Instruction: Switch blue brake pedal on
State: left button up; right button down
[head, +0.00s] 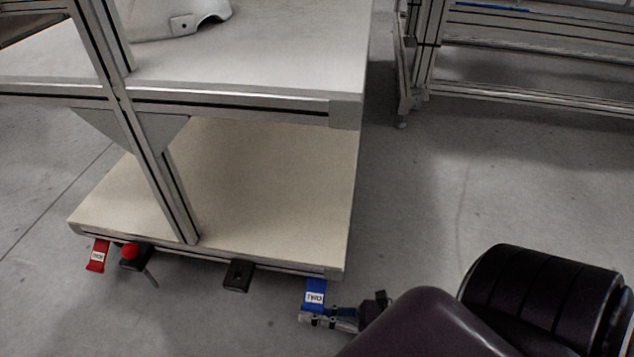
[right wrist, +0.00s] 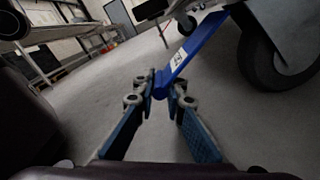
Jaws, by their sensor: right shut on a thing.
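The blue brake pedal (head: 316,291) with a white label hangs at the lower front right corner of the cart. My right gripper (head: 330,318) is at the pedal's lower end. In the right wrist view, the blue pedal (right wrist: 190,55) slopes down from the upper right, and its lower end sits between the fingertips of my right gripper (right wrist: 162,88). The gripper is shut on that end. My left gripper does not show in either view.
The cart's lower shelf (head: 270,190) is bare. A red pedal (head: 97,256) and a red knob (head: 130,251) are at its front left. A black wheel (right wrist: 265,60) stands right of the blue pedal. A metal rack (head: 520,60) is at the back right. Floor between is clear.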

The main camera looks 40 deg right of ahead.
jog(key=shift+w+d+r, duration=0.1)
jog(key=shift+w+d, duration=0.05)
jog(key=shift+d, duration=0.2)
jog(key=c, duration=2)
grip_release()
jog(key=shift+o, duration=0.3)
jog(key=shift+a, duration=0.1)
jog(key=shift+s, duration=0.2)
jog(key=shift+s+d, duration=0.2)
jog(key=shift+s, duration=0.05)
jog(key=v, duration=1.1)
jog(key=shift+s+d, duration=0.1)
